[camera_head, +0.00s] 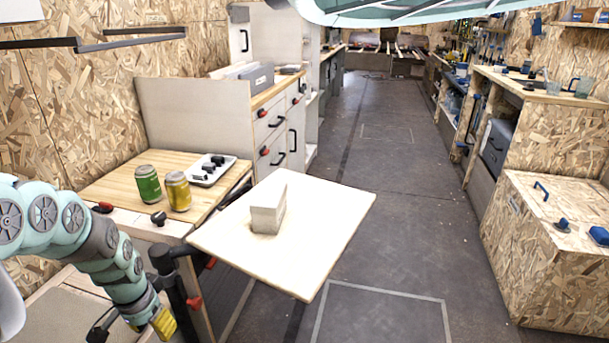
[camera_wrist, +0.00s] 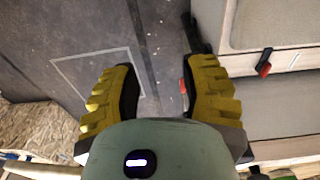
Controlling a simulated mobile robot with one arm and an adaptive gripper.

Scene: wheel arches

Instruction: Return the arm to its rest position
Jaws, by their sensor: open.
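My arm comes in from the left edge of the head view, bent downward. My gripper (camera_head: 160,326) is at the lower left of that view, low beside the bench and the black table support, pointing down. In the wrist view my gripper (camera_wrist: 160,88) shows two yellow ribbed fingers spread well apart. Nothing is between them but the dark floor and part of a cabinet front. The gripper is open and empty, and touches nothing that I can see.
A wooden bench (camera_head: 120,182) carries a green can (camera_head: 148,184), a yellow can (camera_head: 178,191) and a white tray (camera_head: 222,178). Floor (camera_head: 400,230) is clear centrally; an OSB box (camera_head: 550,260) stands right.

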